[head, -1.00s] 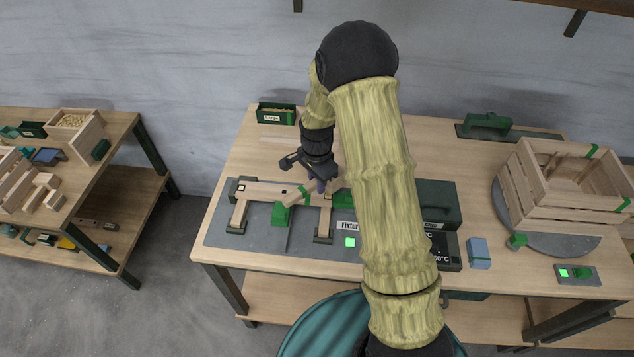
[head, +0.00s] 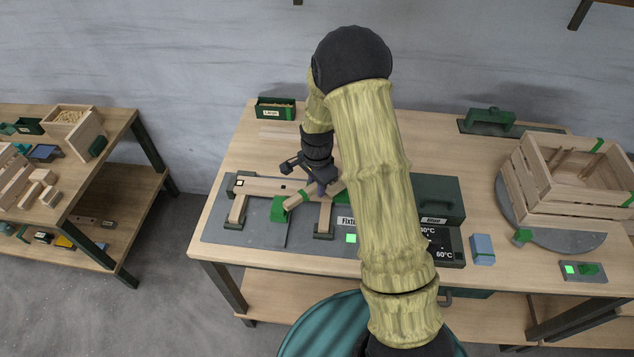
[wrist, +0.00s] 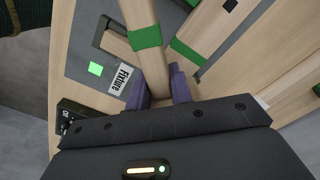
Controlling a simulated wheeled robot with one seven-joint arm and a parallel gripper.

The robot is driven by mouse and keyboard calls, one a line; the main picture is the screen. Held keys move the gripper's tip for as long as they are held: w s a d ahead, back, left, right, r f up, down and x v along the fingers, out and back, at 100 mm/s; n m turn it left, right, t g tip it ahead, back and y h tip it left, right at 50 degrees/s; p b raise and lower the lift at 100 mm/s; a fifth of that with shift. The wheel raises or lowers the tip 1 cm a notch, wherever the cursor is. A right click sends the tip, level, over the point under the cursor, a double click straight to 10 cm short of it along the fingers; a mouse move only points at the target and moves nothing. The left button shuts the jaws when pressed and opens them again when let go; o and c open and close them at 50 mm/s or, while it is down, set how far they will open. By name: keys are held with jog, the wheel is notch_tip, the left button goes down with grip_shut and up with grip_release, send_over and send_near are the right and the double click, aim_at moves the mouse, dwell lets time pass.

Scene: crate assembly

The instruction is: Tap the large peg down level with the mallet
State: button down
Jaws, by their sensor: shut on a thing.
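The mallet has a green head and a pale wooden handle. Its head (head: 278,208) is over the fixture board, left of my gripper (head: 318,186). In the wrist view, my gripper (wrist: 160,88) has its purple fingers shut on the handle (wrist: 139,12), which carries a green band. The mallet head is outside the wrist view. A wooden frame (head: 262,186) lies on the grey fixture board (head: 262,232). Small dark squares show on its rail, one with a pale centre (head: 240,184). I cannot make out the large peg or its height.
A green bin (head: 277,110) stands at the back left of the table. Right of the board are a dark green case (head: 447,190), a blue block (head: 482,249) and a slatted crate (head: 560,204) on a round plate. A side bench (head: 112,128) stands left, across a gap.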

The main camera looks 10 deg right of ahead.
jog(key=shift+f, duration=0.85)
jog(key=shift+r+p, duration=1.8)
jog(key=shift+r, duration=0.75)
jog(key=shift+f, duration=0.1)
jog(key=shift+a+f, duration=0.1)
jog(key=shift+f, duration=0.15)
notch_tip(320, 180, down, 5)
jog(key=b, duration=0.3)
jog(key=shift+b, duration=0.4)
jog(key=shift+r+p, duration=1.75)
jog(key=shift+r, duration=0.6)
